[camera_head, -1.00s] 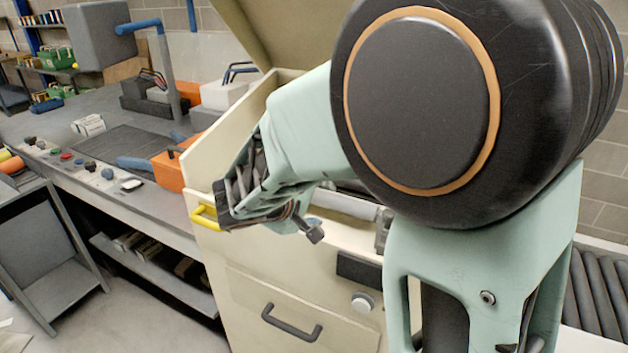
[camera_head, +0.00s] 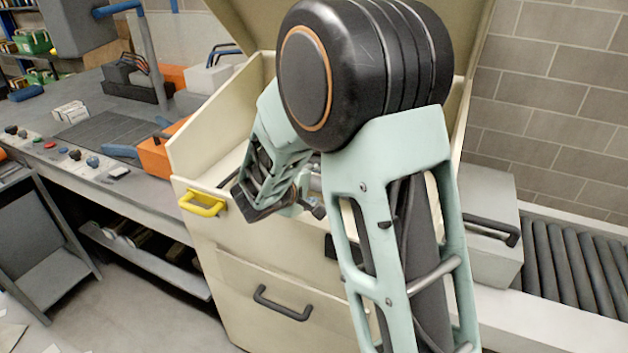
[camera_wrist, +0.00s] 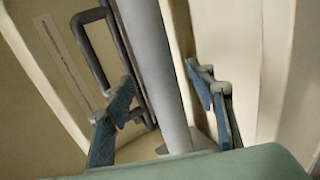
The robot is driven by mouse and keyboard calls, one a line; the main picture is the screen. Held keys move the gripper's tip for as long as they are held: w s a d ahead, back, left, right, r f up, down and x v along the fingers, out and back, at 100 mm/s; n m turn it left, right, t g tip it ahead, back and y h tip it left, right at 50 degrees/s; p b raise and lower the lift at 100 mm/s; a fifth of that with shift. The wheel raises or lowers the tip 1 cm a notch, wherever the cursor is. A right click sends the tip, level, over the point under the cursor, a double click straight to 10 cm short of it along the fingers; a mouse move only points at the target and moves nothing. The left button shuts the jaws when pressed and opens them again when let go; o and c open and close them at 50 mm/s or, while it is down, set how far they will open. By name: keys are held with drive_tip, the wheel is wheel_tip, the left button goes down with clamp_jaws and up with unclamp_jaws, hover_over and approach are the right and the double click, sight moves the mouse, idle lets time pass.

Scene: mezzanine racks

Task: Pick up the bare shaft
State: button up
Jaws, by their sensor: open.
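In the wrist view a plain grey cylinder, which looks like the bare shaft (camera_wrist: 158,70), runs from the top edge down to a wider round end at lower middle. My gripper (camera_wrist: 165,92) is open, with one blue-grey finger on each side of the shaft. Gaps show between the fingers and the shaft; whether the shaft is at finger depth I cannot tell. In the head view my arm reaches into the cream open-lidded bin (camera_head: 225,275), and my arm hides the shaft and most of the gripper.
A dark bent handle (camera_wrist: 92,55) lies close left of the shaft. Cream walls rise on both sides. In the head view a yellow handle (camera_head: 203,204) is on the bin's front, a grey box (camera_head: 490,250) and roller conveyor (camera_head: 580,260) stand right, and a cluttered workbench (camera_head: 100,180) left.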

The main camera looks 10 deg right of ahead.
drive_tip(key=shift+w+d+f, duration=0.2)
drive_tip(key=shift+w, duration=0.1)
clamp_jaws()
drive_tip(key=shift+r, duration=0.1)
idle(0.4)
